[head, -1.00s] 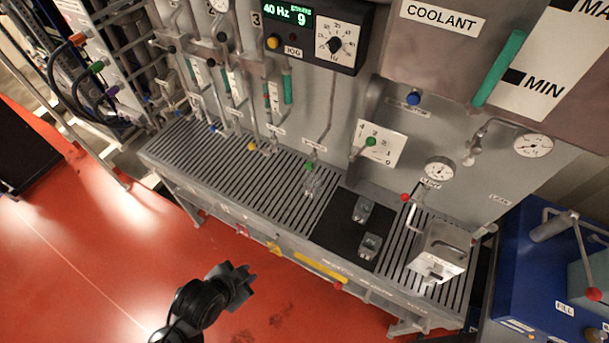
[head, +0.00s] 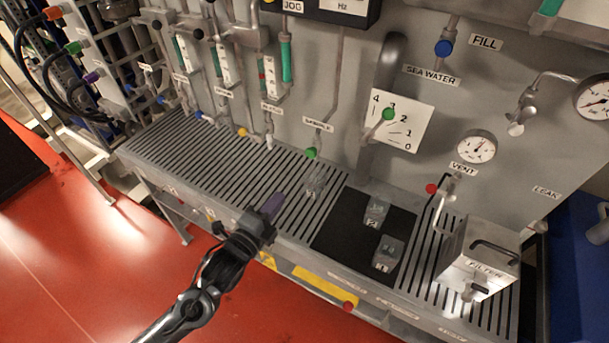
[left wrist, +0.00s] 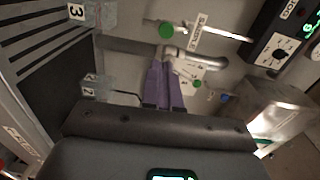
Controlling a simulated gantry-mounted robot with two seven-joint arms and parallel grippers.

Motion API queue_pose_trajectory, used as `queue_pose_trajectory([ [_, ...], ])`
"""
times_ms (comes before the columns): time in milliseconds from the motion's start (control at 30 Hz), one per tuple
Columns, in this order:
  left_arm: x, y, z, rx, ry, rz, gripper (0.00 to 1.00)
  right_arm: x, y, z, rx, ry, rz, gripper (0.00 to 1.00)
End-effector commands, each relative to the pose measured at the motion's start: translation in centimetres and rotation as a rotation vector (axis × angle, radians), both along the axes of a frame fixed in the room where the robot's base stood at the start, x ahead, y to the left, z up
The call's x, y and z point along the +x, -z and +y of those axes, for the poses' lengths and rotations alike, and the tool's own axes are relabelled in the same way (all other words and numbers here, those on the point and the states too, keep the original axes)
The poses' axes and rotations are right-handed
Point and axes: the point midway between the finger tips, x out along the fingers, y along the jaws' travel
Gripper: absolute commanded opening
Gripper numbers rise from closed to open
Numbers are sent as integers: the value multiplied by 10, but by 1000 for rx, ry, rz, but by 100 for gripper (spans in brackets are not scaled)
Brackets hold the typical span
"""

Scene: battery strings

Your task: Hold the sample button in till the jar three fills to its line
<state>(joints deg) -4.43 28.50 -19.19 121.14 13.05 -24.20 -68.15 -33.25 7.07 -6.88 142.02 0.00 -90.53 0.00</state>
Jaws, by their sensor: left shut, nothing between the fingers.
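The green sample button (head: 311,153) is on the wall panel below the SAMPLE label (head: 318,124); the button also shows in the left wrist view (left wrist: 166,31). A clear jar (head: 316,183) stands on the grating below it; in the left wrist view this jar (left wrist: 101,14) carries the label 3. I cannot make out its line or any liquid in it. My left gripper (head: 273,204) is shut and empty, with its purple fingers (left wrist: 161,66) together. It is over the grating's front part, to the lower left of the jar, apart from the button.
Jar two (head: 376,211) and jar one (head: 388,254) stand on a black mat (head: 335,235), right of jar three. A filter box (head: 478,258) stands further right. The slatted grating (head: 185,150) is clear on the left. A green-knobbed lever (head: 388,114) is on the panel.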

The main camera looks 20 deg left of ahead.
Motion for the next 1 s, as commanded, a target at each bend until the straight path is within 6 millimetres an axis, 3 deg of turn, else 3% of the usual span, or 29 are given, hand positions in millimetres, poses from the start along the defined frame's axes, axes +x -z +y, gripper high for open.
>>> queue_pose_trajectory([
  [33, 3, 4, 1, 7, 2, -14, 0, 0, 11, 0, 1, 1, -1, 29],
  [200, 9, -2, 2, 13, 2, -39, 0, 0, 18, 1, 4, 3, -1, 29],
  [733, 12, -5, 2, 11, 1, -44, 0, 0, 17, 2, 7, 4, -2, 29],
  [1000, 41, -6, -3, 10, 0, -45, 0, 0, 15, 0, 0, 0, -2, 29],
])
